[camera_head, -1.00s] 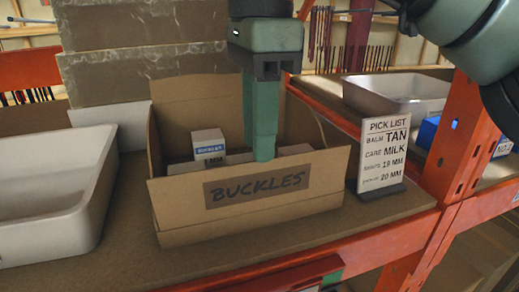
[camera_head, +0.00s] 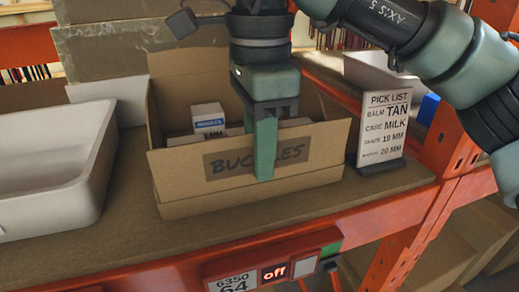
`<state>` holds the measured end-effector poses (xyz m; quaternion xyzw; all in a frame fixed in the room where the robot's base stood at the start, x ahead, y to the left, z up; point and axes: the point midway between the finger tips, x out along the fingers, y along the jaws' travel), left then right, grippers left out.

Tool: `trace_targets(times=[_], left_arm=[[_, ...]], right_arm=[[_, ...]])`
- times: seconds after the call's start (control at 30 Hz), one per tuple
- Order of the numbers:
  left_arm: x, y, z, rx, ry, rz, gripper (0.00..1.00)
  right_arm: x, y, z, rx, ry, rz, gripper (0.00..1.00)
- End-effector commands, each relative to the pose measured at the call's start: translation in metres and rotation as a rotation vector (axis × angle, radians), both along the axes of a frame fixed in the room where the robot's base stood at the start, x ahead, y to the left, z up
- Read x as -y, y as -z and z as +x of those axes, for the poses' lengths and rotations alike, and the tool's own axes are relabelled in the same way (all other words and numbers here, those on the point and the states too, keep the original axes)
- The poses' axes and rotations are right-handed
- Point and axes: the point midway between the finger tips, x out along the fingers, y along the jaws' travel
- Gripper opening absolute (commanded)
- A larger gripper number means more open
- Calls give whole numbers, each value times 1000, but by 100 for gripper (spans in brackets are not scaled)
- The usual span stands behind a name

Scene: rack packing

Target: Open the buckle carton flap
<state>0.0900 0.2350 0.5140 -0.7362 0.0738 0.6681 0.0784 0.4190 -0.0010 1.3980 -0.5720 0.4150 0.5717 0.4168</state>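The buckle carton (camera_head: 180,190) is a brown cardboard box on the shelf, with a dark BUCKLES label (camera_head: 226,167) on its front flap (camera_head: 325,149). The front flap leans outward and the tall back panel (camera_head: 185,75) stands up. Inside are small white boxes, one with a blue band (camera_head: 208,118). My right gripper (camera_head: 265,178) points down in front of the front flap, its green finger covering part of the label. Only one finger outline shows, so its opening is unclear. I cannot tell whether it touches the flap. My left gripper is not in view.
A white bin (camera_head: 50,165) stands left of the carton and another white bin (camera_head: 365,75) behind right. A pick list sign (camera_head: 382,130) stands close to the carton's right. The orange shelf edge (camera_head: 385,213) carries a display reading "off" (camera_head: 274,273).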

Motion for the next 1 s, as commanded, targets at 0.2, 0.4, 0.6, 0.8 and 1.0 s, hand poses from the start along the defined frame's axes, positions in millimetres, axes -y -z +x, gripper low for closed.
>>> trace_targets(times=[0.2,0.4,0.6,0.8,1.0], left_arm=[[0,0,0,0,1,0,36],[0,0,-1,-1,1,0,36],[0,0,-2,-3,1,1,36],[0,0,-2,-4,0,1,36],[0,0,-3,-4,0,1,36]], right_arm=[[0,0,0,0,0,0,0],[0,0,0,0,0,0,0],[0,0,0,-1,-1,-1,0],[0,0,0,-1,-1,-1,0],[0,0,0,0,-1,-1,0]])
